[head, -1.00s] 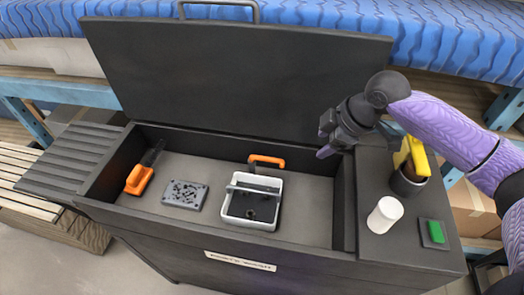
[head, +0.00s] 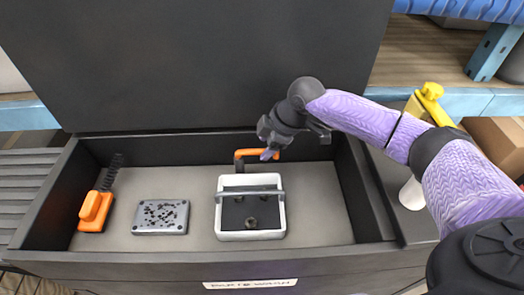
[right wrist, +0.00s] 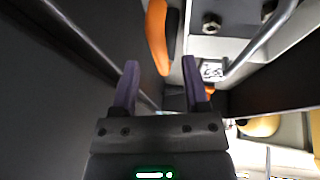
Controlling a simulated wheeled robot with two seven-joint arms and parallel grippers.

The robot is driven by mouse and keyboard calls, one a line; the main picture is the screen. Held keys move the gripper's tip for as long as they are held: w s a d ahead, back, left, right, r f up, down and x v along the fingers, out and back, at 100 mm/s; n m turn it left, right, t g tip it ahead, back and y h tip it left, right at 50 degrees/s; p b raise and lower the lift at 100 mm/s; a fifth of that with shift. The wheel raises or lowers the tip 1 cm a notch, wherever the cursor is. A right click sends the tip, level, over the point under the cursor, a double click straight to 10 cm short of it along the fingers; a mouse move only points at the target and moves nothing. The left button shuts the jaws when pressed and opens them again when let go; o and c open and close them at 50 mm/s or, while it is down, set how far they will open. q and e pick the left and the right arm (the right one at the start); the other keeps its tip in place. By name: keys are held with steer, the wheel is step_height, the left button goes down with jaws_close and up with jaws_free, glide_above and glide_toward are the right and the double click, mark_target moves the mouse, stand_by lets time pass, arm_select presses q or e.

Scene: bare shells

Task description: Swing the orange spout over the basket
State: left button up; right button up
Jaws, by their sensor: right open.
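The orange spout (head: 246,153) sits on a dark upright at the back wall of the sink, behind the basket. Its arm runs to the right, and my right gripper partly hides its right end. The white basket (head: 251,237), with a grey bar handle, stands on the sink floor in front of the spout. My right gripper (head: 268,153) is open beside the spout's right end. In the right wrist view, the spout (right wrist: 157,36) shows ahead of my open right gripper (right wrist: 160,62), its near end between the fingertips' lines. I cannot tell whether they touch. My left gripper is not in view.
An orange-handled brush (head: 95,208) and a grey plate with holes (head: 160,217) lie left of the basket. The raised dark lid (head: 200,65) stands behind. A white cylinder (head: 411,194) and a yellow-topped item (head: 430,92) are on the right shelf.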

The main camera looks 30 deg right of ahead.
steer(key=shift+x, duration=0.85)
steer(key=shift+c, duration=0.2)
jaws_close()
stand_by(0.5)
